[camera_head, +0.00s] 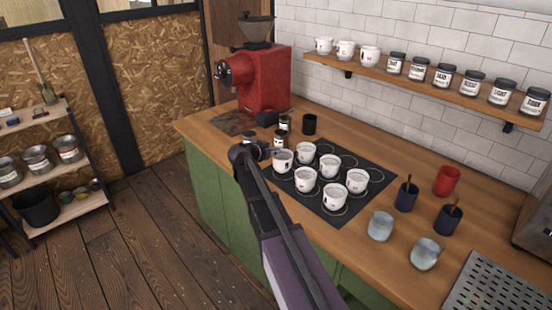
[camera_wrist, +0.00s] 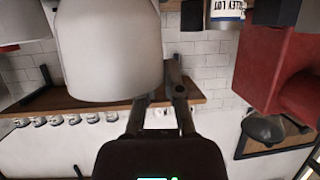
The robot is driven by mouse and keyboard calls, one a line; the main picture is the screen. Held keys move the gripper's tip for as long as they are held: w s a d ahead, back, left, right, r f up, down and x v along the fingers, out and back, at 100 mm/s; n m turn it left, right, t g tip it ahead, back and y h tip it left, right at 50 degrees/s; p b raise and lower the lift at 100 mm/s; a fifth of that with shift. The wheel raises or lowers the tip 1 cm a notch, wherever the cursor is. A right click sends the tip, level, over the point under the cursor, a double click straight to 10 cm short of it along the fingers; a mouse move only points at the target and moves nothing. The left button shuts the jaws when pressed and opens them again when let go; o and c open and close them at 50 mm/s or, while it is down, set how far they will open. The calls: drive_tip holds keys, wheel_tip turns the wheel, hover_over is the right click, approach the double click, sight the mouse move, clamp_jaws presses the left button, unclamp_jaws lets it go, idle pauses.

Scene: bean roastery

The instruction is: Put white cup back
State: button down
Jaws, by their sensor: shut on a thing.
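My gripper (camera_head: 266,151) is at the left edge of the dark mat (camera_head: 325,213), beside the nearest-left white cup (camera_head: 283,159). It is shut on this white cup, which looks upright and is on or just above the mat. In the wrist view a white cup (camera_wrist: 108,55) fills the upper left, close to the gripper fingers (camera_wrist: 162,90); the picture is upside down. Several other white cups, such as one (camera_head: 334,195) at the front, stand on the mat's ringed spots. The fingers' exact contact with the cup is partly hidden.
A wall shelf (camera_head: 420,84) holds white cups (camera_head: 345,50) at its left end and several labelled jars (camera_head: 471,82). A red grinder (camera_head: 265,80) stands behind. Small jars (camera_head: 284,123) and a black cup (camera_head: 309,124) are behind the mat. Blue-grey cups (camera_head: 380,226) and a red cup (camera_head: 447,180) stand right.

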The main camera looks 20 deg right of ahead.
sight(277, 157)
drive_tip(key=shift+w+d, duration=0.1)
drive_tip(key=f+b, duration=0.3)
drive_tip(key=shift+w+d+f+b, duration=0.35)
drive_tip(key=shift+d, duration=0.05)
drive_tip(key=c, duration=0.8)
unclamp_jaws()
drive_tip(key=shift+r, duration=0.1)
